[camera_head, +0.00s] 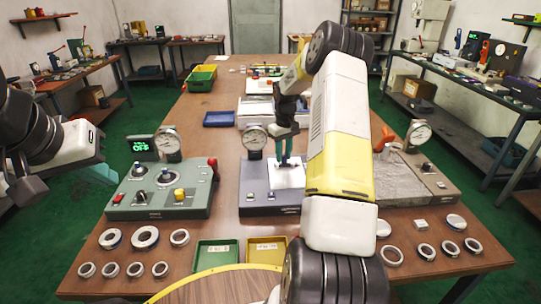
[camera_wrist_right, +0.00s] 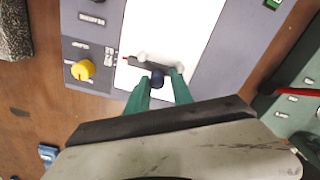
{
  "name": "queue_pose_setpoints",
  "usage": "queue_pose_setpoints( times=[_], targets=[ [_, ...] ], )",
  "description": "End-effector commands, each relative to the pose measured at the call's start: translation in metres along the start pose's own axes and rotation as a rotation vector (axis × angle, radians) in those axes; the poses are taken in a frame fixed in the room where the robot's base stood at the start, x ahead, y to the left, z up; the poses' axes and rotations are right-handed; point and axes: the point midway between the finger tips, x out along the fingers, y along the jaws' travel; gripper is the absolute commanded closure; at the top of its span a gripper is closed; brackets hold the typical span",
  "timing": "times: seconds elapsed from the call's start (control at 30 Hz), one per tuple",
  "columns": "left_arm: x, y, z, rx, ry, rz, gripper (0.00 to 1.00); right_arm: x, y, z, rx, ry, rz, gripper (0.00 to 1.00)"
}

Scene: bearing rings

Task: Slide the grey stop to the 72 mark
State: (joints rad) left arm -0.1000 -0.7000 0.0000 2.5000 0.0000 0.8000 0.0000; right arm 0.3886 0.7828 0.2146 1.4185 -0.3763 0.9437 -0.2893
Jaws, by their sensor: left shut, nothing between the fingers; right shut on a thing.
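The grey stop (camera_wrist_right: 149,64) shows in the right wrist view as a dark grey bar on a white plate (camera_wrist_right: 190,28), with a red tip at its left end and a dark blue knob (camera_wrist_right: 157,78). My right gripper (camera_wrist_right: 160,88) has its green fingers closed on either side of the knob. In the head view my right gripper (camera_head: 284,163) reaches down to the white plate on the middle device (camera_head: 258,203). The scale marks are too small to read. My left gripper (camera_head: 108,174) is shut and empty at the far left, clear of the table.
A green control box (camera_head: 150,212) with a dial gauge stands left of the middle device. A grey stone plate (camera_head: 405,180) lies to the right. Several bearing rings (camera_head: 145,237), a green tray (camera_head: 216,252) and a yellow tray (camera_head: 262,250) lie along the front.

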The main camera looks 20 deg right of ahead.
Motion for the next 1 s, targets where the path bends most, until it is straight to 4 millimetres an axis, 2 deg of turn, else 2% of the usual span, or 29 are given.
queue_pose_setpoints(
  times=[0.03,0.07,1.0],
  targets=[
    [0.0,0.0,0.0,0.0,0.0,0.0,1.0,0.005,0.004,0.005,0.003,-0.012,0.002,0.95],
    [0.0,0.0,0.0,0.0,0.0,0.0,1.0,0.005,0.004,0.005,0.003,-0.013,0.002,1.0],
    [0.0,0.0,0.0,0.0,0.0,0.0,1.0,0.002,0.009,-0.006,0.004,-0.007,0.003,1.0]
  ],
)
